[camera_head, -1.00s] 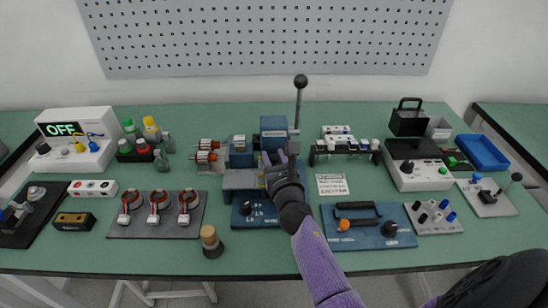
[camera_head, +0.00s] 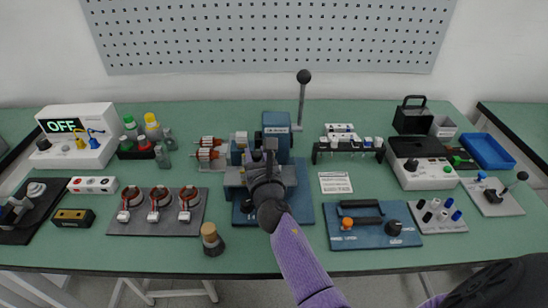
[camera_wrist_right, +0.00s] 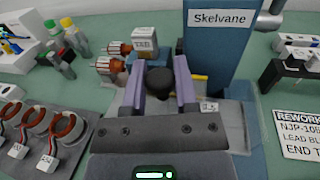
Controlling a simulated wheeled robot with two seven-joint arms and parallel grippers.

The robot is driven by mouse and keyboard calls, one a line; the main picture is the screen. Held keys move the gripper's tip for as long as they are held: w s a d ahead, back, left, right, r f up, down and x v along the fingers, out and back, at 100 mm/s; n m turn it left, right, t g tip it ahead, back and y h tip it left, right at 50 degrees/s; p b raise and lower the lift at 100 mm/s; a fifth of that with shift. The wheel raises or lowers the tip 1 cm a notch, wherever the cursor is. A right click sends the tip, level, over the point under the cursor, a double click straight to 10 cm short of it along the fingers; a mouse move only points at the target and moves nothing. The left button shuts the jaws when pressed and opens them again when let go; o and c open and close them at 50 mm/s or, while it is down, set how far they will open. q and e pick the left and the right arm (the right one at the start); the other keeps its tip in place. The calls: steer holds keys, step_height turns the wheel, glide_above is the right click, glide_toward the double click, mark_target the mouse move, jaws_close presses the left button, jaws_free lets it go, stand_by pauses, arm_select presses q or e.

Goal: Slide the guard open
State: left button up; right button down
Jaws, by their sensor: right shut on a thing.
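The blue press (camera_head: 276,126) with a long black-knobbed lever stands at the middle of the table. In the right wrist view its column (camera_wrist_right: 222,50) carries a "Skelvane" label. My right gripper (camera_head: 264,157) is at the front of the press. In the right wrist view the gripper's two purple fingers (camera_wrist_right: 160,92) are shut on a round black knob (camera_wrist_right: 160,81), one finger on each side. The knob stands before the press column, to its left. My gripper and wrist hide most of the guard, so its outline cannot be made out. My left gripper is not in view.
Copper-wound parts (camera_head: 208,147) lie just left of the press. A tray with several wound rings (camera_head: 118,228) and a wooden-topped pot (camera_head: 211,238) are at front left. A white card (camera_head: 335,183) and a rack (camera_head: 349,150) are to the right. The lever (camera_head: 301,103) rises at the right.

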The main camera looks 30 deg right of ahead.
steer(key=w+a, duration=0.1)
steer(key=a, duration=0.1)
steer(key=w+a+b, duration=0.1)
steer(key=shift+a+f, duration=0.15)
steer(key=shift+a, duration=0.2)
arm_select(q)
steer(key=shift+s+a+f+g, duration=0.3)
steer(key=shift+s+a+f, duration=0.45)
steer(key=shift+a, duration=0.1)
arm_select(e)
steer(key=c, duration=0.8)
jaws_free()
steer(key=o, duration=0.4)
steer(key=shift+w+a, duration=0.15)
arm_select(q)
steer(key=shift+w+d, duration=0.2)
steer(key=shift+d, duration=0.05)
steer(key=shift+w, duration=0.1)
